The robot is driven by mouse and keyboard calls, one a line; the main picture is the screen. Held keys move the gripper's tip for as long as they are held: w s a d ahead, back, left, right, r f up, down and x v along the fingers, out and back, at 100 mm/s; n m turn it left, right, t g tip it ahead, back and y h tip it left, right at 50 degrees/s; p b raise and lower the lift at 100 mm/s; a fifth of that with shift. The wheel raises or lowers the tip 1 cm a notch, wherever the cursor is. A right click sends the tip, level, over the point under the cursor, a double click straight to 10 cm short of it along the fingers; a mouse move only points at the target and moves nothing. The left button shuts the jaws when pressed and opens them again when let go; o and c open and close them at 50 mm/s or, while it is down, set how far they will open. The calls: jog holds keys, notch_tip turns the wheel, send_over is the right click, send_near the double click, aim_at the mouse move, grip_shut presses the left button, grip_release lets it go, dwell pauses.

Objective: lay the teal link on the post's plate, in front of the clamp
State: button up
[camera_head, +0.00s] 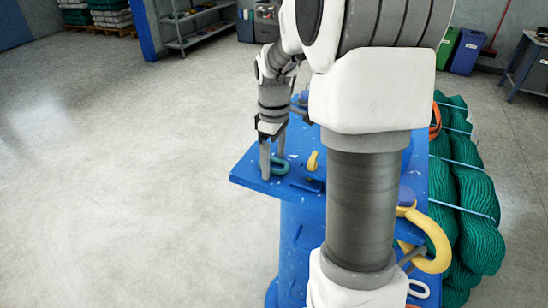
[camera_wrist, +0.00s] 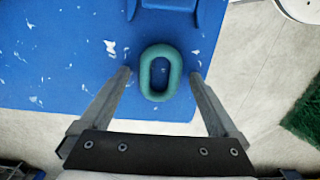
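The teal link (camera_wrist: 160,95) is an oval ring lying flat on the blue plate (camera_wrist: 60,60), close to the plate's edge, in the wrist view. It also shows in the head view (camera_head: 286,167), partly behind a finger. My gripper (camera_wrist: 160,76) is open, with one finger on each side of the link and a gap to both. In the head view my gripper (camera_head: 273,167) points down at the plate's left end. The yellow handle of what looks like the clamp (camera_head: 312,161) stands just right of the link. A blue part shows at the top of the wrist view.
My arm hides much of the plate in the head view. A large yellow shackle (camera_head: 432,255) and a pale link (camera_head: 419,289) are at the right. Green net bundles (camera_head: 470,195) lie beside the post. The floor at left is clear.

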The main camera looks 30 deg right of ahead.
jog(key=shift+r, duration=0.15)
notch_tip(320, 180, up, 12)
dwell(0.5)
dwell(0.3)
